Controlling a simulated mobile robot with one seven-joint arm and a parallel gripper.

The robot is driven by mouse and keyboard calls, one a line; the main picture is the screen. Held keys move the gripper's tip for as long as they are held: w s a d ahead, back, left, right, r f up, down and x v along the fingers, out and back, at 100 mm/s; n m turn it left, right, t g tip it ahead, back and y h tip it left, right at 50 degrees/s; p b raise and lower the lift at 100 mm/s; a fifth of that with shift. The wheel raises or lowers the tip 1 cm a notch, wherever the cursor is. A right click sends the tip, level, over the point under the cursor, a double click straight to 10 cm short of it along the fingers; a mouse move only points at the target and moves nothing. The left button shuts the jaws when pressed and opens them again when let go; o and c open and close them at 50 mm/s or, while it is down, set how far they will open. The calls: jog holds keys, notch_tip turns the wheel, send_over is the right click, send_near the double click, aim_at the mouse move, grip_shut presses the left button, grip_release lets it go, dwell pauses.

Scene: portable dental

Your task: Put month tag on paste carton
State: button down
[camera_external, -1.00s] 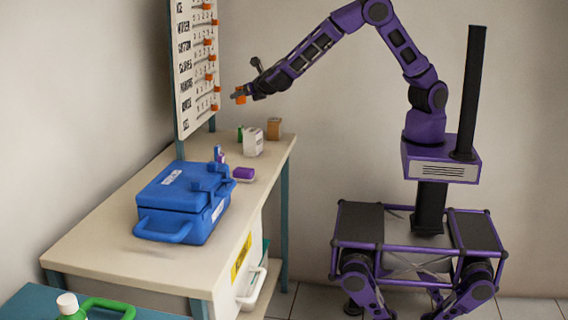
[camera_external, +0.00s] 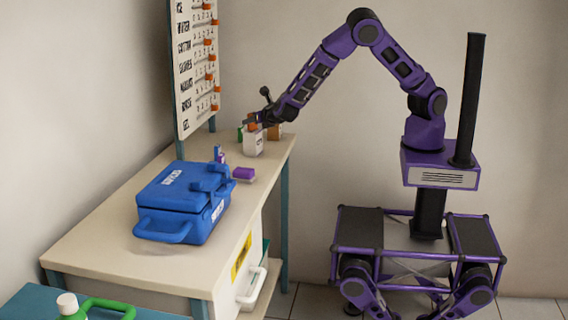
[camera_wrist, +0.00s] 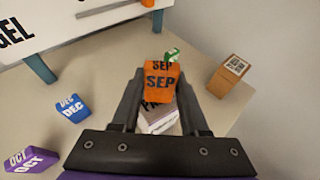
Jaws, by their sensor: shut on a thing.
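My gripper (camera_wrist: 160,100) is shut on an orange month tag (camera_wrist: 160,82) marked SEP. The tag also shows at the gripper's tip in the external view (camera_external: 252,127). The white paste carton (camera_wrist: 160,119) stands on the table, right below the tag; its lettering is mostly hidden by the tag and fingers. The carton also shows in the external view (camera_external: 253,143). The tag is at the height of the carton's top; I cannot tell whether they touch.
A blue DEC tag (camera_wrist: 72,108) and a purple OCT tag (camera_wrist: 31,159) lie on the table. A brown carton (camera_wrist: 229,76) and a green thing (camera_wrist: 172,54) stand close by. A blue case (camera_external: 183,205) takes up the table's middle.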

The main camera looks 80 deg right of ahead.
jog(key=shift+r, duration=0.1)
jog(key=shift+f+b, duration=0.3)
jog(key=shift+c, duration=2.1)
grip_release()
jog(key=shift+r, duration=0.1)
jog(key=shift+r, duration=0.15)
jog(key=shift+a+r+p, duration=0.1)
jog(key=shift+r+p, duration=0.1)
jog(key=shift+p, duration=0.2)
jog(key=p+v, duration=0.1)
jog(key=v, duration=1)
jog(key=shift+s+a, duration=0.25)
jog(key=shift+s, duration=0.1)
